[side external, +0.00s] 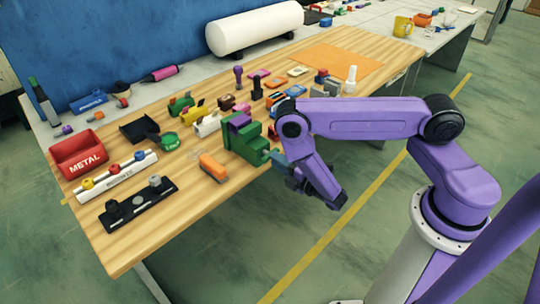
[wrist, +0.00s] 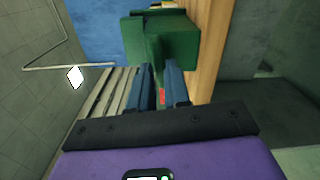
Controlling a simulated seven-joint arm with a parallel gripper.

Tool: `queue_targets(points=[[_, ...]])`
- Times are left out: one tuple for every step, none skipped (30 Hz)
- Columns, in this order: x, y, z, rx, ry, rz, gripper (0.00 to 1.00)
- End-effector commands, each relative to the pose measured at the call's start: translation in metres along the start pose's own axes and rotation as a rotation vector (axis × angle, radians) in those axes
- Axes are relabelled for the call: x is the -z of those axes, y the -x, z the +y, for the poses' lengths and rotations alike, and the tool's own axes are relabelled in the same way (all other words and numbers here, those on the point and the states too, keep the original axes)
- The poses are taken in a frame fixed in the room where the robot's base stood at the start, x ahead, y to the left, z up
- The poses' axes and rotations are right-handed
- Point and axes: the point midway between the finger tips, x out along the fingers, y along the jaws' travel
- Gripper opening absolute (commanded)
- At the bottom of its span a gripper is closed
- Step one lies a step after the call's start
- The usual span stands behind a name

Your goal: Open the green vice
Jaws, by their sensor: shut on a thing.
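The green vice (side external: 243,138) stands at the front edge of the wooden workbench, with a purple piece (side external: 238,121) at its jaws. My gripper (side external: 278,158) is at the vice's front end, beyond the bench edge. In the wrist view, the vice's green body (wrist: 172,42) is straight ahead. My two blue fingers (wrist: 160,88) reach to its near end and are shut on its front handle part. The handle itself is mostly hidden between the fingers. A small red patch shows between them. How wide the vice jaws stand cannot be told.
An orange-handled tool (side external: 213,167) lies left of the vice. A black rack (side external: 138,205), a white rack (side external: 115,177) and a red METAL bin (side external: 80,153) are further left. Several small parts and tools crowd the bench behind the vice. Floor is open in front of the bench.

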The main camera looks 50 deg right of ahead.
Motion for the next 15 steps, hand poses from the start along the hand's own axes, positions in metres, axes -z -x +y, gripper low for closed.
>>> queue_targets(points=[[-0.0011,0.0001,0.0019,-0.008,0.050,-0.004,0.00],[-0.0011,0.0001,0.0020,-0.008,0.079,-0.004,0.00],[-0.0010,0.0001,0.0021,-0.008,0.093,-0.004,0.23],[-0.0009,0.0001,0.0021,-0.008,0.090,-0.003,0.33],[-0.0008,0.0001,0.0020,-0.008,0.089,-0.003,0.36],[-0.0007,0.0001,0.0018,-0.007,0.088,-0.003,0.36],[-0.0006,0.0000,0.0017,-0.007,0.087,-0.002,0.36],[-0.0005,0.0000,0.0016,-0.006,0.087,-0.002,0.36],[-0.0004,0.0000,0.0014,-0.006,0.086,-0.002,0.36],[-0.0004,0.0000,0.0013,-0.005,0.085,-0.002,0.36],[-0.0003,0.0000,0.0012,-0.005,0.085,-0.001,0.36],[-0.0002,0.0001,0.0011,-0.005,0.085,-0.001,0.36],[0.0000,0.0006,0.0010,-0.004,0.085,0.000,0.36],[0.0002,0.0016,0.0008,-0.004,0.085,0.001,0.36],[0.0004,0.0039,0.0006,-0.003,0.084,0.001,0.36]])
